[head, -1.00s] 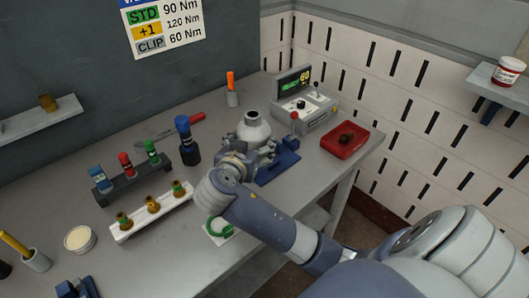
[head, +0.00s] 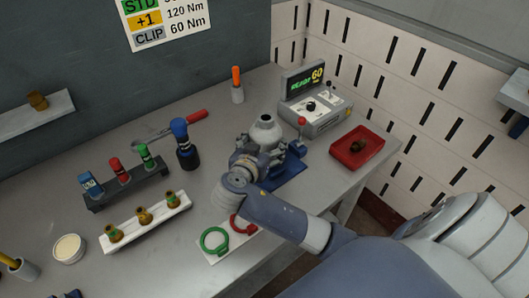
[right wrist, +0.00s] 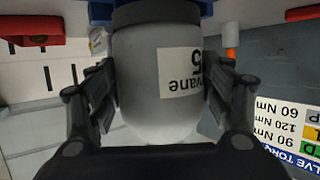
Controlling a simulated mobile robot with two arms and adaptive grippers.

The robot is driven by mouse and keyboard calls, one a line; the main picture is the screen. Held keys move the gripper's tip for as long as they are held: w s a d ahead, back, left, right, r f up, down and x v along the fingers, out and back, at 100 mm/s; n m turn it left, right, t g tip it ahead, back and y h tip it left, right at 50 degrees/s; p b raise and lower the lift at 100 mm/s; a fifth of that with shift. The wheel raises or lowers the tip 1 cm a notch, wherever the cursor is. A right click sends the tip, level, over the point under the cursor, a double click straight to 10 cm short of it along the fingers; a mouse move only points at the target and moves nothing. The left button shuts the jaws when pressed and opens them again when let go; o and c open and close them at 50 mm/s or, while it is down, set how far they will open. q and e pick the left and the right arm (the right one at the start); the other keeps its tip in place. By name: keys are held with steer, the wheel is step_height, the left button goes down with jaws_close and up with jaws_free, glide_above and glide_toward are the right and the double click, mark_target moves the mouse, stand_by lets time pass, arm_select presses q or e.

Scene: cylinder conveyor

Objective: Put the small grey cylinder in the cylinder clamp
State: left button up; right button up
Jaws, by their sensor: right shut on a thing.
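The small grey cylinder (head: 266,130) has a rounded body and shows beyond my right gripper in the head view. In the right wrist view the cylinder (right wrist: 150,75) fills the space between the fingers, with a white label bearing a 5. My right gripper (right wrist: 160,90) is shut on it. In the head view the right gripper (head: 255,156) is over the blue base of the cylinder clamp (head: 290,172), whose red knob stands to the right. The arm and gripper hide much of the clamp, so I cannot tell whether the cylinder touches it. My left gripper is out of view.
A control box (head: 318,108) with a lit display stands behind the clamp; a red tray (head: 355,148) lies to its right. A white valve rack (head: 155,223), a dark tool rack (head: 125,187) and a blue-topped bottle (head: 184,145) stand left. A green ring (head: 214,240) lies in front.

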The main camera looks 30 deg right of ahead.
steer(key=shift+w+d+f, duration=0.1)
steer(key=shift+f, duration=0.1)
step_height(320, 180, down, 3)
steer(key=shift+w+d+p, duration=0.1)
steer(key=shift+d+p, duration=0.05)
steer(key=shift+p, duration=0.25)
steer(key=shift+f, duration=0.35)
steer(key=o, duration=1.9)
steer(key=shift+f, duration=0.15)
steer(key=shift+c, duration=0.2)
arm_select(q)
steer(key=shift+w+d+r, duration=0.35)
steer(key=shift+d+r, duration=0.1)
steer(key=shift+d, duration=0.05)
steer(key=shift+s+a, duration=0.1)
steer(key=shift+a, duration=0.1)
